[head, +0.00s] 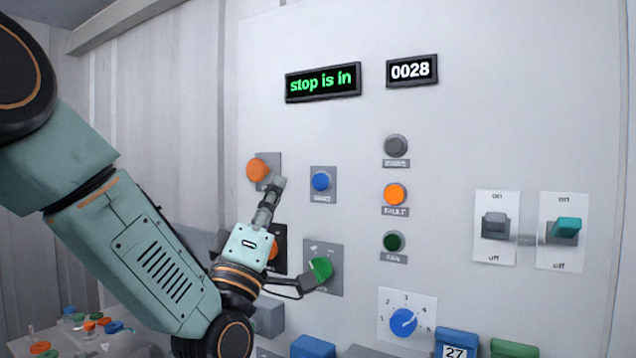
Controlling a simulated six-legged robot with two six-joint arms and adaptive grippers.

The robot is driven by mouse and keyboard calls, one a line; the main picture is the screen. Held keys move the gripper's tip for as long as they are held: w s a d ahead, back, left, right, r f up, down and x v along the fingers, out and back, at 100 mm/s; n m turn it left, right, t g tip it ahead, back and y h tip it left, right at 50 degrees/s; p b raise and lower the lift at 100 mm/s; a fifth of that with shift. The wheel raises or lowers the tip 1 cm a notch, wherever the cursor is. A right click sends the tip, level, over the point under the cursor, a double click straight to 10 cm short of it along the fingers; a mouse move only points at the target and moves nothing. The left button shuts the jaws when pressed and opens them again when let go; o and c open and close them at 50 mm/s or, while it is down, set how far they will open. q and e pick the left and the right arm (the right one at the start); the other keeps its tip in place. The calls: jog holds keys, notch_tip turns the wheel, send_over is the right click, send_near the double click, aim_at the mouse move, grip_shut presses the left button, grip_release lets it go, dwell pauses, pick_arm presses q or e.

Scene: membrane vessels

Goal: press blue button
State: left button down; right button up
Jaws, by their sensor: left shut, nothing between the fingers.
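The blue button (321,181) is a round cap on a small grey plate on the pale panel, right of a large orange button (257,169). Its label is too blurred to read surely. My left gripper (278,186) is shut and empty. Its slim grey tip points up, left of the blue button and apart from it in the picture, overlapping the lower right of the orange button's plate. The tip's distance from the panel is hard to tell. My right gripper is not in view.
A green display (323,82) reads "stop is in"; a counter (411,70) reads 0028. A green knob (320,268), a blue dial (403,322), lamps and two switches are on the panel. Small coloured-capped vials (90,327) stand lower left.

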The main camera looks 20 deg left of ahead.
aim_at(320, 182)
pick_arm(q)
jog(key=w, duration=0.2)
jog(key=w+d, duration=0.1)
jog(key=w, duration=0.5)
jog(key=shift+d+r, duration=0.1)
jog(key=shift+d, duration=0.15)
jog(key=shift+w+d, duration=0.15)
jog(key=shift+w, duration=0.1)
jog(key=shift+s, duration=0.25)
jog(key=shift+w, duration=0.2)
dwell(0.4)
jog(key=shift+w, duration=0.15)
jog(key=shift+w, duration=0.2)
dwell(0.3)
